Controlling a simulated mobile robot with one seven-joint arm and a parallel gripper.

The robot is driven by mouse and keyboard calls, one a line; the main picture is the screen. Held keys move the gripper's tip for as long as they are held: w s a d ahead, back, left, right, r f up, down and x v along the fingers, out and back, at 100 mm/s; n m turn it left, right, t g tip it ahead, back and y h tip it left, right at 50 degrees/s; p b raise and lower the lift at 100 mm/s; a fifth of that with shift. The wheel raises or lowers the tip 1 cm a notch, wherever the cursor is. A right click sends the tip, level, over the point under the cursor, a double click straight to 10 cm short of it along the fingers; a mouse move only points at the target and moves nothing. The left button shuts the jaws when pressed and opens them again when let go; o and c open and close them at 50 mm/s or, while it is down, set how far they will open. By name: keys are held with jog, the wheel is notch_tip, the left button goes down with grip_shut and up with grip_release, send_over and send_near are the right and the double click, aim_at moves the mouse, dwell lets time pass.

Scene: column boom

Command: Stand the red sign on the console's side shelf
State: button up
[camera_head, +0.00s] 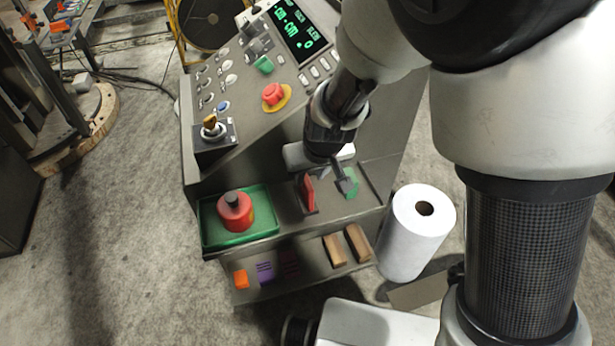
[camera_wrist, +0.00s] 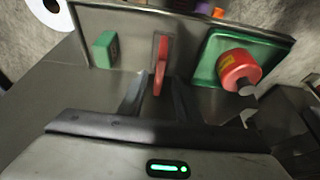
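The red sign (camera_head: 307,192) stands upright on the console's side shelf (camera_head: 280,212), between the green tray and a green block. It also shows in the wrist view (camera_wrist: 160,68), thin and nearly edge-on, with its near end in line with the gap between my fingers. My gripper (camera_head: 336,177) is over the shelf, just right of the sign in the head view. In the wrist view my gripper (camera_wrist: 158,85) is open, with a finger on each side of the sign and visible gaps. I see no contact with the sign.
A green tray (camera_head: 207,232) holding a red cylinder (camera_head: 235,212) is left of the sign. A green block (camera_head: 351,184) stands to its right. A lower shelf holds several small blocks. A white roll (camera_head: 416,235) stands right of the console; the control panel (camera_head: 240,85) rises behind.

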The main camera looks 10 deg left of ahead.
jog(key=s+d+r+m+p, duration=0.1)
jog(key=s+d+r+m, duration=0.25)
jog(key=d+r, duration=1.05)
jog(key=s+d+r+m+t+h, duration=0.1)
jog(key=s+d+r+m+h, duration=0.1)
jog(key=s+d+r, duration=0.7)
jog(key=s+d+m, duration=0.1)
jog(key=s+d, duration=0.1)
jog(key=shift+s+d+r+t, duration=0.25)
jog(key=shift+s+d+t, duration=0.05)
jog(key=shift+s+d, duration=0.1)
jog(key=shift+w, duration=0.1)
